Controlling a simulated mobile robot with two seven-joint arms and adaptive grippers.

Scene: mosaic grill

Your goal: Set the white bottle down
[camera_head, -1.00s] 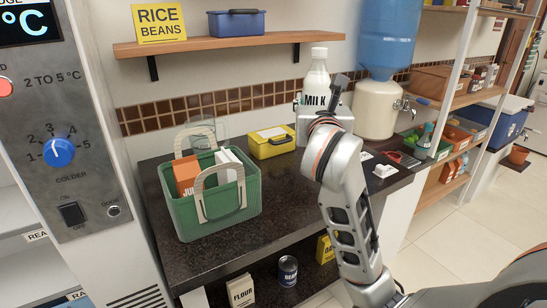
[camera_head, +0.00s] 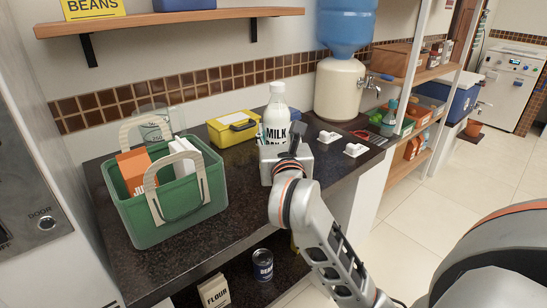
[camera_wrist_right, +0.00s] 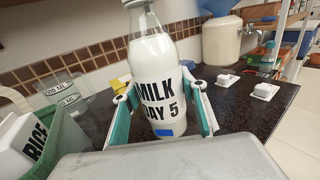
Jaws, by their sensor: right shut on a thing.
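The white milk bottle (camera_head: 276,112) stands upright, or nearly so, over the dark counter in the head view. The fingers (camera_wrist_right: 160,108) also show in the wrist view. The gripper hides the bottle's base in the head view, so I cannot tell whether it touches the counter (camera_head: 228,165). My left gripper is out of view.
A green basket (camera_head: 165,215) with cartons stands left of the bottle. A yellow case (camera_head: 232,130) lies close behind left. A water dispenser (camera_head: 340,90) stands behind right. White small items (camera_head: 328,137) lie to the right. Some bare counter lies between basket and bottle.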

